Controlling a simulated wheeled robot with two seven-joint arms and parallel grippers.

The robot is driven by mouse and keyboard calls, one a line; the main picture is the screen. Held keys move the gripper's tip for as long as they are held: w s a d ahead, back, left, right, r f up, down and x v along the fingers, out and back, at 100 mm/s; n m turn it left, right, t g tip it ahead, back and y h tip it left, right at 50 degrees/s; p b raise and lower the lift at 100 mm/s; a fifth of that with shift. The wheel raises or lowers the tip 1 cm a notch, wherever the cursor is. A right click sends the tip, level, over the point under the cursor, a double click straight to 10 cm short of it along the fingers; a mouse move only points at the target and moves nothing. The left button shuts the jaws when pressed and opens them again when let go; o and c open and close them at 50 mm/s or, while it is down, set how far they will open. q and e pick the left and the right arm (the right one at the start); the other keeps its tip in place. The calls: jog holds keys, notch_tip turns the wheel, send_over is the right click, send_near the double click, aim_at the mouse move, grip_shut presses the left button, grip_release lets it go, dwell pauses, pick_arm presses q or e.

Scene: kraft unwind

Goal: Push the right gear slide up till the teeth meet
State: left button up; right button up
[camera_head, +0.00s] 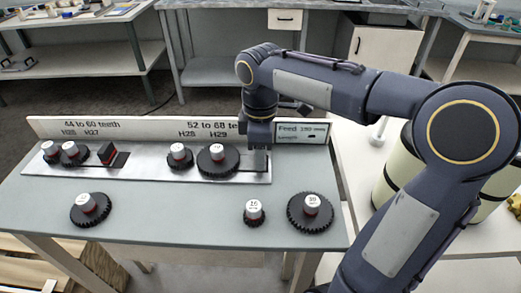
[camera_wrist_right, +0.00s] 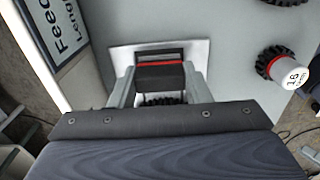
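The right slide's black block with a red stripe (camera_wrist_right: 160,72) sits in a slot of the metal plate. My right gripper (camera_head: 258,163) is down over it at the plate's right end, a finger on each side with no clear gap, so it looks shut on the block. The gripper mostly hides the block in the head view. Gear H29 (camera_head: 217,160) sits just left of the gripper, with gear H28 (camera_head: 180,156) further left. Dark gear teeth (camera_wrist_right: 160,99) show between the fingers; whether gears mesh is hidden. My left gripper is out of view.
The left slide block (camera_head: 108,153) stands beside gears H27 (camera_head: 70,153) and H26 (camera_head: 49,151). Loose gears lie on the table front: one left (camera_head: 90,208), a small one (camera_head: 254,212) and a large one (camera_head: 310,211). A label board (camera_head: 150,128) runs behind the plate.

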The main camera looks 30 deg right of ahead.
jog(key=shift+c, duration=0.8)
jog(key=shift+w+a+r+p, duration=0.2)
jog(key=shift+a+p, duration=0.1)
jog(key=shift+p, duration=0.15)
jog(key=shift+w+a+p, duration=0.1)
jog(key=shift+a+p, duration=0.2)
jog(key=shift+w+f, duration=0.1)
jog(key=shift+f, duration=0.1)
jog(key=o, duration=0.8)
notch_tip(320, 180, up, 8)
jog(key=shift+f+p, duration=0.1)
jog(key=shift+p, duration=0.55)
